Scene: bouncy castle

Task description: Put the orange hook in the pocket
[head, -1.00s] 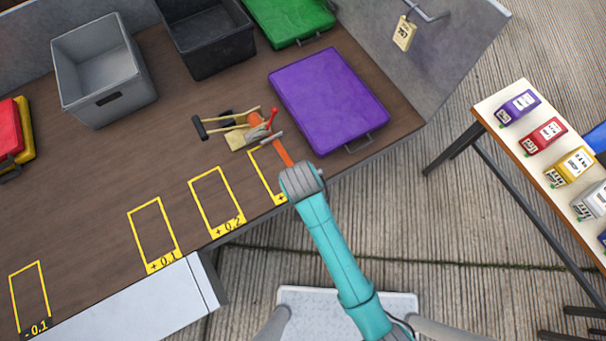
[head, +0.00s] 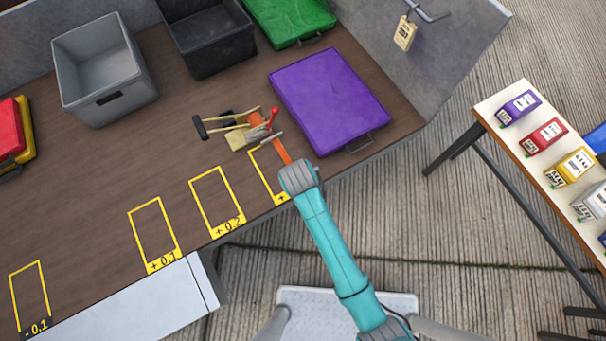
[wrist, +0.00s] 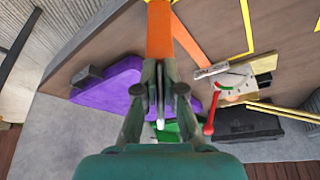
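An orange piece (wrist: 159,30), which I take for the orange hook, is at the fingertips of my gripper (wrist: 160,72) in the wrist view. The two fingers are close together on it, with a thin grey part between them. In the head view my arm hides the gripper and this piece. An orange-handled hammer (wrist: 193,42) lies close by; its handle also shows in the head view (head: 283,151). I cannot make out the pocket for certain.
Loose tools, including a red-handled one (head: 272,117), lie left of the purple case (head: 325,98). A grey bin (head: 98,68), a black bin (head: 207,38) and a green case (head: 290,18) stand behind. Yellow outlines (head: 217,202) mark the front. A tag (head: 404,33) hangs at right.

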